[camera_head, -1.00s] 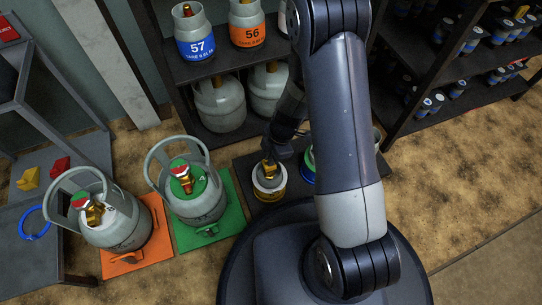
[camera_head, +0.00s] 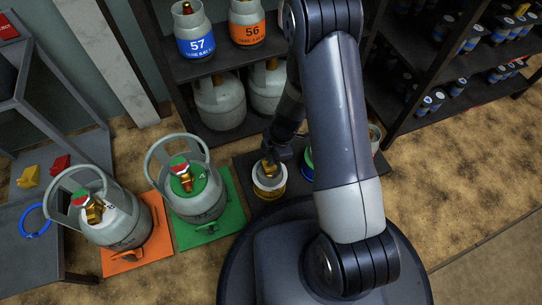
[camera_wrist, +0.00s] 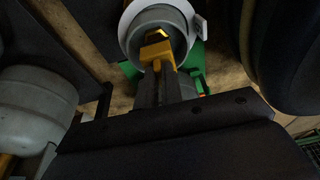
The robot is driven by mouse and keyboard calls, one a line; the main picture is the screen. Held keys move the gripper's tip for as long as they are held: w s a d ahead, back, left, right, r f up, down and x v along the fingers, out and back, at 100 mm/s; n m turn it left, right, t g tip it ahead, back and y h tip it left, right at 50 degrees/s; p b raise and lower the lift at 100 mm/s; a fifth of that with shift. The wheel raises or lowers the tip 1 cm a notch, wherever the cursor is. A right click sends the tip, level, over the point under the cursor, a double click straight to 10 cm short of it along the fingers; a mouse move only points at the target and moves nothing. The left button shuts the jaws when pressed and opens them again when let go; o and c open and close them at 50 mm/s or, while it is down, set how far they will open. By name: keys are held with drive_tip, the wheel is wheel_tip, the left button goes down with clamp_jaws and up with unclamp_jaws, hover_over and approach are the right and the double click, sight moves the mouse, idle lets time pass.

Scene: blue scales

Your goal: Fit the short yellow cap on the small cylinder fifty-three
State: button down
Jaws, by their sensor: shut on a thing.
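My gripper (camera_wrist: 165,80) is shut on a yellow piece (camera_wrist: 155,52), which looks like the short yellow cap. In the wrist view it is over the top of a small grey cylinder (camera_wrist: 178,22) with a white collar, close to its gold-coloured valve. I cannot tell whether cap and valve touch. In the head view the small cylinder (camera_head: 268,191) stands on a dark board, with a yellow band low on it, and my gripper (camera_head: 269,160) is right above it. Its number cannot be read.
A grey cylinder stands on a green mat (camera_head: 234,219), and another on an orange mat (camera_head: 135,262), left of the small one. Small cylinders 57 (camera_head: 193,32) and 56 (camera_head: 246,25) stand on the shelf behind. Yellow (camera_head: 28,177) and red (camera_head: 60,164) pieces lie at far left.

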drive_tip(key=shift+f, duration=0.7)
drive_tip(key=c, duration=1.5)
unclamp_jaws()
drive_tip(key=p+v, duration=0.4)
drive_tip(key=v, duration=0.6)
drive_tip(key=shift+d+r+p, duration=0.2)
drive_tip(key=shift+r+p, duration=0.1)
drive_tip(key=shift+r, duration=0.1)
drive_tip(key=b+x, duration=0.4)
drive_tip(key=x, duration=0.7)
drive_tip(key=shift+a+b, duration=0.1)
drive_tip(key=shift+b, duration=0.3)
drive_tip(key=shift+r, duration=0.65)
